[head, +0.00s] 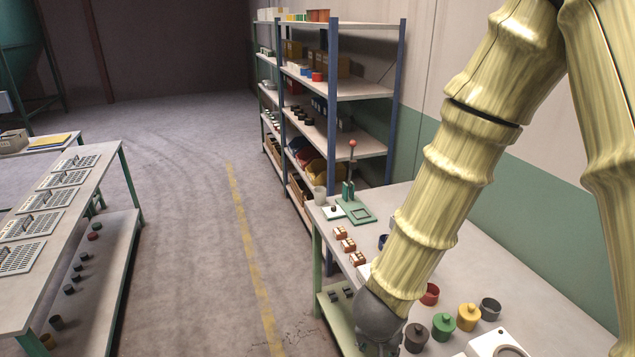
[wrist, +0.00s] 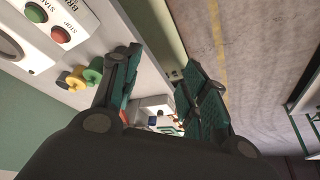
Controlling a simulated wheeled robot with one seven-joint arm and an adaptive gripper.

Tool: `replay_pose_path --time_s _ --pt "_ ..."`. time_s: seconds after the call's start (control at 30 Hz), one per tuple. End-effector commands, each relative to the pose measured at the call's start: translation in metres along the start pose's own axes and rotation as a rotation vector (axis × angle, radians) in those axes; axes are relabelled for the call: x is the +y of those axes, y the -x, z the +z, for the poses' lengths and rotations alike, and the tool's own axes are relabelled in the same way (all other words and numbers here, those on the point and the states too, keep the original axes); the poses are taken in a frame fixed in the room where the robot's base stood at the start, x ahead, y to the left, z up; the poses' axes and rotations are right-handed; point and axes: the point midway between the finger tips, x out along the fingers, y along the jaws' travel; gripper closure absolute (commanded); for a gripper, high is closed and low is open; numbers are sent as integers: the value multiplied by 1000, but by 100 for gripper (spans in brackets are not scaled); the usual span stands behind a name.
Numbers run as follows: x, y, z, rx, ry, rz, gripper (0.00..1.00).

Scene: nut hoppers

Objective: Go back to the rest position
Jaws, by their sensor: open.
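My gripper (wrist: 160,62) is open and nothing shows held in it. In the wrist view its two green-padded fingers stand apart, over the right workbench and its edge. In the head view my arm comes down from the top right. The grey wrist end hangs over the near part of the workbench (head: 400,213), left of the lidded pots. The fingers themselves are mostly cut off by the bottom edge of the head view.
Black (head: 416,338), green (head: 443,327) and yellow (head: 468,318) pots stand near a white button box (head: 497,343). A red pot (head: 429,294) sits behind. A green lever press (head: 356,205) stands farther back. Shelving (head: 345,90) lines the wall. Open floor (head: 190,220) separates the left bench (head: 60,210).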

Motion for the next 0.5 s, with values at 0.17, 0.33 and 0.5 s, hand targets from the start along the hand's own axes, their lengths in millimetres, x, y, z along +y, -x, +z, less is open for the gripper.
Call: replay_pose_path --time_s 0.17,0.33,0.5 --pt "28 -18 7 -14 -15 22 56" --pt "38 -37 18 -29 8 30 56" --pt "48 -62 36 -50 49 35 56"
